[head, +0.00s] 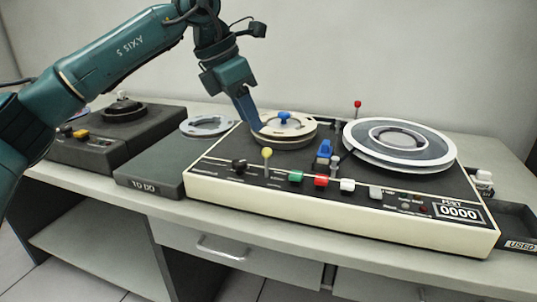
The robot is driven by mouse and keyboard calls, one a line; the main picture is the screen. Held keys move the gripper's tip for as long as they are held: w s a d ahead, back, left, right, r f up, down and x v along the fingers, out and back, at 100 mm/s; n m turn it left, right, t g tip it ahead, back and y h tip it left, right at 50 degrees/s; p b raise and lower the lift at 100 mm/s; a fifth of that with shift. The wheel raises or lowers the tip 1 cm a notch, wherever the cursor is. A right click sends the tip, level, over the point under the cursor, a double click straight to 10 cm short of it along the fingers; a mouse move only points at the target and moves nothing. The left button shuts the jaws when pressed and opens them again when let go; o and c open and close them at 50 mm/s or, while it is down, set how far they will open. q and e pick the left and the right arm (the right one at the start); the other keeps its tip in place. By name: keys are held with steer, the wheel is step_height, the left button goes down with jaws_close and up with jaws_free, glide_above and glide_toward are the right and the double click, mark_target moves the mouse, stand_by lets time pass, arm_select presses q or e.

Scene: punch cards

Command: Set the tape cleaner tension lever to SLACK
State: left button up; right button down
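The tape machine (340,220) is a cream case with a black top on the counter. A lever with a yellow ball (267,154) stands upright near its front left. A lever with a red ball (357,104) stands at its back edge. I cannot read which one is the tension lever, or any SLACK mark. My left gripper (255,127) points down at the left edge of the tan reel (300,128), behind the yellow-ball lever. Its fingers show as one blue shape, so its opening is unclear; whether it touches the reel is also unclear. My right gripper is out of view.
A blue knob (284,117) tops the tan reel, and a large white reel (436,150) sits at right. Coloured buttons (320,182) line the front. A TO DO tray (150,186) holding a reel and a dark device (90,150) stand left; a USED tray (520,242) is right.

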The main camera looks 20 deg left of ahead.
mark_target(267, 152)
arm_select(q)
steer(key=b+x, duration=0.1)
steer(key=x, duration=0.8)
steer(key=shift+w+d+f, duration=0.15)
steer(key=shift+d+f, duration=0.05)
steer(key=shift+f, duration=0.15)
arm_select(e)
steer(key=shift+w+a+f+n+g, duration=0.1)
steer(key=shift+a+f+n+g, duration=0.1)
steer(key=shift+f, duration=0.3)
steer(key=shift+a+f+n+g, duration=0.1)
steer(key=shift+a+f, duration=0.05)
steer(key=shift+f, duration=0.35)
arm_select(q)
steer(key=shift+c, duration=0.2)
jaws_close()
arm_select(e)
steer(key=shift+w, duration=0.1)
